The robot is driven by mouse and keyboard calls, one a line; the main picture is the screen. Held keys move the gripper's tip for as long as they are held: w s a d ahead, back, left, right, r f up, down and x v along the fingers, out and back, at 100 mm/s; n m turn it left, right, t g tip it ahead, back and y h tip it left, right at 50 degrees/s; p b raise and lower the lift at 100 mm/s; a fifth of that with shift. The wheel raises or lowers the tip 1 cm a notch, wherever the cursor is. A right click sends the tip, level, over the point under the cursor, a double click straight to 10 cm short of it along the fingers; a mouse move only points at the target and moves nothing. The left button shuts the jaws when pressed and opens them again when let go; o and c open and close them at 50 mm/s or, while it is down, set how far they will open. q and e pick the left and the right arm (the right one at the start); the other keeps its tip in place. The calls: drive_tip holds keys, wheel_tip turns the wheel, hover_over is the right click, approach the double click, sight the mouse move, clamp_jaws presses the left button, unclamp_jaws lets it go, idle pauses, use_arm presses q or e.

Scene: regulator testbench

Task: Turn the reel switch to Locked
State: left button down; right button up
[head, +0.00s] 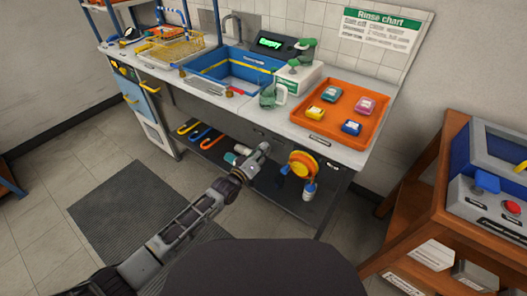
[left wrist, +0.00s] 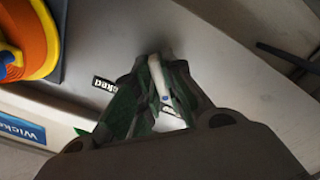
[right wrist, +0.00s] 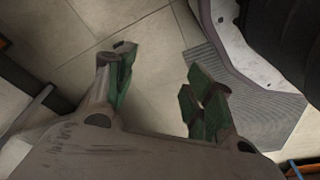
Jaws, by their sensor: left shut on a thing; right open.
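The orange and yellow reel (head: 303,163) hangs on the front of the bench, below the orange tray. Part of it shows at the upper left of the left wrist view (left wrist: 28,38). My left gripper (head: 264,148) is at the bench front, left of the reel. It is shut on a slim whitish lever (left wrist: 157,78), which looks like the reel switch. A small black label (left wrist: 104,84) beside the fingers reads upside down, ending in "ked"; the finger hides the rest. My right gripper (right wrist: 155,85) is open and empty above the floor tiles.
The bench top holds a blue sink (head: 235,72), an orange tray (head: 343,112) with coloured blocks, and a green-and-white device (head: 297,75). Coloured hooks (head: 200,134) lie under the bench. A wooden stand (head: 425,215) carries a control box at right. A dark mat (head: 135,208) lies on the floor.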

use_arm(q)
drive_tip(key=m+p, duration=0.4)
drive_tip(key=m, duration=1.3)
drive_tip(key=shift+a+m, duration=0.15)
drive_tip(key=shift+m, duration=0.15)
use_arm(e)
drive_tip(key=s+d+f, duration=0.5)
drive_tip(key=f, duration=0.4)
drive_tip(key=shift+s+f+h, duration=0.2)
drive_tip(key=shift+s+h, duration=0.1)
drive_tip(key=shift+w+r+t, duration=0.1)
drive_tip(key=shift+w+t, duration=0.1)
drive_tip(key=shift+t, duration=0.1)
use_arm(q)
drive_tip(key=c, duration=1.6)
unclamp_jaws()
drive_tip(key=shift+o, duration=0.5)
use_arm(e)
drive_tip(key=shift+s, duration=0.2)
